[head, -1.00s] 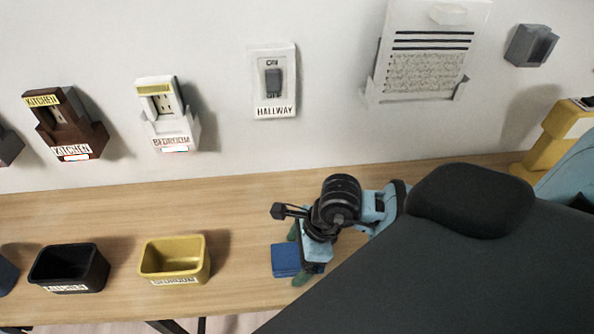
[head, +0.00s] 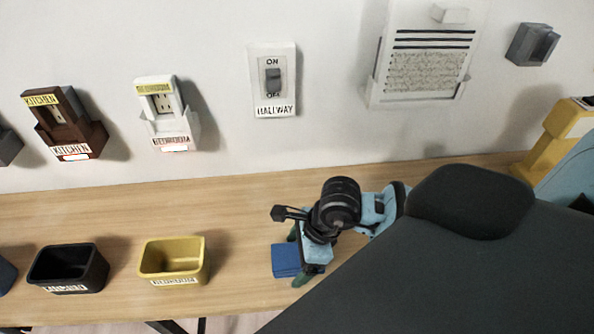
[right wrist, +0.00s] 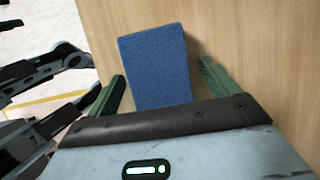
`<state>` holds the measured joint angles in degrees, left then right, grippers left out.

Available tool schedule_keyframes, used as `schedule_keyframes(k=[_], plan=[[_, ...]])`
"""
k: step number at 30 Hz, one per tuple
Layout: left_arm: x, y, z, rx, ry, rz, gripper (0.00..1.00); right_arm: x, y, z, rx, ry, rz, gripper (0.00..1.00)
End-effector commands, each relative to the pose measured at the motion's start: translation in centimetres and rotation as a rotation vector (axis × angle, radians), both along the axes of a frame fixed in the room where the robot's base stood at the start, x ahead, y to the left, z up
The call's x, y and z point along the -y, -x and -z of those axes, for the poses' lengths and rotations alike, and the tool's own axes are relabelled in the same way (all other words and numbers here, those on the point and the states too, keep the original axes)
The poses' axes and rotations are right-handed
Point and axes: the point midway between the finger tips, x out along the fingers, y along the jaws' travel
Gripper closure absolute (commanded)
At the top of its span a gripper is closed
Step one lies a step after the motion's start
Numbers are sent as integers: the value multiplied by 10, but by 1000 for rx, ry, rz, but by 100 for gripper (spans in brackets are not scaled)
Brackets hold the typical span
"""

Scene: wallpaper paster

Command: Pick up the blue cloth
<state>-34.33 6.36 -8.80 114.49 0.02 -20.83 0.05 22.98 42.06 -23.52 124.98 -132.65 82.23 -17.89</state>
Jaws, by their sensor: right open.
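The blue cloth (head: 286,260) is a folded block lying on the wooden table, partly hidden by my right gripper in the head view. In the right wrist view the blue cloth (right wrist: 155,65) lies between the two green fingers. My right gripper (head: 297,258) points down over the cloth. In the right wrist view the right gripper (right wrist: 162,88) is open, with one finger on each side of the cloth and a small gap on the right.
On the wooden table (head: 100,215), a yellow bin (head: 172,272) and a black bin (head: 50,284) stand left of the cloth. A yellow object (head: 552,140) stands at the right. Switch and outlet plates hang on the wall behind. The table is clear between the yellow bin and the cloth.

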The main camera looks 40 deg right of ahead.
Motion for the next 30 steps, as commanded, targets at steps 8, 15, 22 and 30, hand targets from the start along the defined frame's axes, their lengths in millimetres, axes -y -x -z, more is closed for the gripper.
schedule_keyframes(k=[8, 15, 22, 30], plan=[[0, 1, 0, -2, 0, 0, 39, 0, 0, 0, 0, 0, 0, 34], [0, 3, 1, -6, 0, 0, 39, 0, 0, 0, 1, 1, -1, 61], [0, 3, 1, -6, 0, 0, 39, 0, 0, -1, 1, 1, -1, 61], [0, 2, -1, -3, -1, 0, 39, 0, -1, -20, 5, 2, -2, 61]])
